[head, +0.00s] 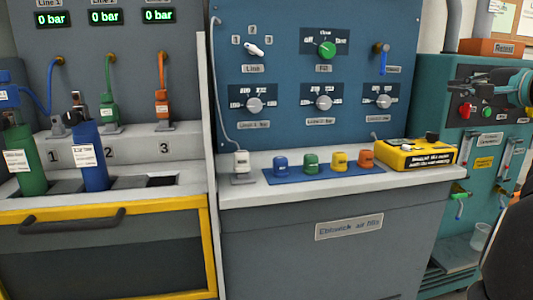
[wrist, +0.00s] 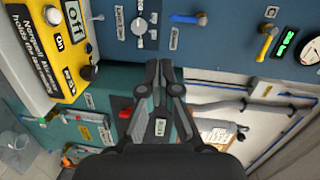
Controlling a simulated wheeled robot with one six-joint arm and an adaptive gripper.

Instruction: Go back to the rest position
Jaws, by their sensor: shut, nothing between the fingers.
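My gripper (wrist: 160,68) shows in the wrist view with its two dark fingers close together and nothing between them. It hangs in free space in front of the blue panel (wrist: 225,14) and the teal machine (wrist: 62,135), apart from both as far as I can tell. The wrist picture is rotated, with the yellow box (wrist: 38,45) at its upper left. A dark rounded shape at the lower right edge there is probably part of my arm.
In the head view, the blue panel (head: 290,75) carries knobs above a ledge with several coloured caps and the yellow box (head: 415,156). Green (head: 28,172) and blue (head: 90,165) cylinders stand at left. The teal machine (head: 430,105) stands at right. A clear cup (head: 480,236) sits low there.

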